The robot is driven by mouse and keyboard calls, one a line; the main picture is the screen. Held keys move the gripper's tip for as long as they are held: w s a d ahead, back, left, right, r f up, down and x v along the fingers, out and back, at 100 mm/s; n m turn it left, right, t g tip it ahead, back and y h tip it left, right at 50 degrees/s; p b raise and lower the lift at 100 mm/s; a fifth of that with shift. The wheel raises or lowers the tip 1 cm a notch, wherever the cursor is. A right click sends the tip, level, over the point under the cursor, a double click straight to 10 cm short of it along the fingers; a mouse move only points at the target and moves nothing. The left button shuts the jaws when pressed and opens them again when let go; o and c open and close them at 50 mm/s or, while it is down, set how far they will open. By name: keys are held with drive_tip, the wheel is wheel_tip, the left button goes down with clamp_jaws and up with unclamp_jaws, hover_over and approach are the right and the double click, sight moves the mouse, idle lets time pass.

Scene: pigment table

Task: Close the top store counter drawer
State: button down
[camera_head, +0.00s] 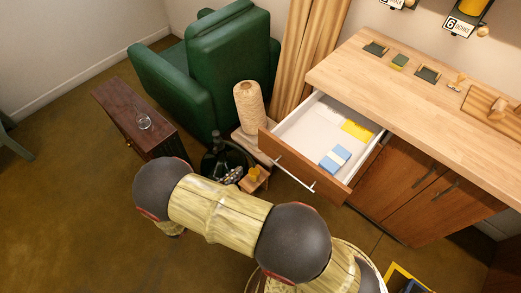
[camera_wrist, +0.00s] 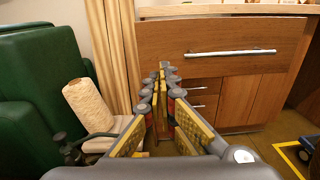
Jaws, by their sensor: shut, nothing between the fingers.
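The top store counter drawer (camera_head: 319,143) stands pulled out from the wooden counter (camera_head: 430,105). Its white inside holds a yellow item (camera_head: 357,130) and a blue-and-white item (camera_head: 335,159). In the wrist view the wooden drawer front (camera_wrist: 200,35) with its silver bar handle (camera_wrist: 231,53) faces me. My gripper (camera_wrist: 163,70) is shut and empty, and its tips overlap the left part of the drawer front in that view. Whether they touch it I cannot tell. The handle lies to the right of the tips.
A green armchair (camera_head: 228,75) and a pale spool (camera_head: 248,108) stand left of the drawer, with a tan curtain (camera_head: 306,45) behind. A dark small cabinet (camera_head: 132,115) bears a glass dish. A yellow-edged blue item (camera_wrist: 307,148) lies on the floor at the right.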

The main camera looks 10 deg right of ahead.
sight(314, 104)
drive_tip(key=shift+n+t, duration=0.3)
drive_tip(key=b+x, duration=0.1)
drive_tip(key=x, duration=0.3)
drive_tip(key=b+x, duration=0.1)
drive_tip(key=x, duration=0.3)
drive_tip(key=f+b+x, duration=0.1)
drive_tip(key=b+x, duration=0.1)
drive_tip(key=x, duration=0.3)
drive_tip(key=shift+w, duration=0.1)
drive_tip(key=shift+w+d+r, duration=0.1)
drive_tip(key=shift+w, duration=0.05)
drive_tip(key=x, duration=3.6)
drive_tip(key=shift+w+d+f, duration=0.15)
drive_tip(key=shift+w+f, duration=0.05)
drive_tip(key=shift+f, duration=0.2)
drive_tip(key=shift+w+d+r+b, duration=0.1)
drive_tip(key=shift+w+d+b, duration=0.05)
drive_tip(key=shift+b, duration=0.15)
drive_tip(key=shift+r, duration=0.1)
